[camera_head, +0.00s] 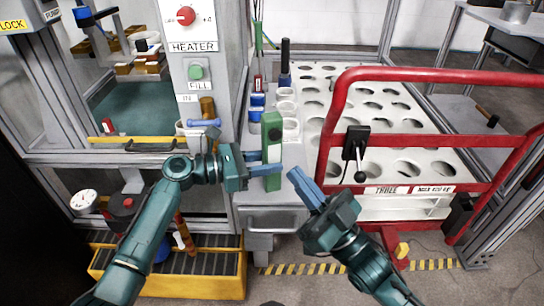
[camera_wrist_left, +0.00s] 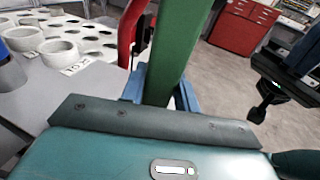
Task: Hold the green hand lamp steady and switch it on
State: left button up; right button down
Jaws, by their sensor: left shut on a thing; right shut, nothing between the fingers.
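The green hand lamp (camera_head: 271,128) is a long upright green bar above the grey ledge. In the left wrist view, the lamp (camera_wrist_left: 176,48) rises between my blue fingers. My left gripper (camera_head: 266,163) is shut around the lamp's lower part. My right gripper (camera_head: 302,183) is shut and empty, its blue fingertips just right of the lamp's lower end and apart from it. The lamp's switch cannot be made out in either view.
A red rail (camera_head: 332,110) with a black lever box (camera_head: 356,142) stands right of the lamp, before a white perforated table (camera_head: 425,155). White cups (camera_head: 290,128) and a dark-blue-handled tool (camera_head: 285,65) stand behind the lamp. The heater panel (camera_head: 196,70) is at left.

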send_near(266, 126)
jog(key=shift+x, duration=2)
jog(key=shift+s+r, duration=0.1)
jog(key=shift+r, duration=0.05)
dwell(0.4)
jog(key=shift+w+a, duration=0.15)
jog(key=shift+w, duration=0.2)
jog(key=shift+s, duration=0.5)
jog(key=s+d, duration=0.2)
jog(key=s, duration=0.3)
jog(key=shift+s, duration=0.35)
dwell(0.5)
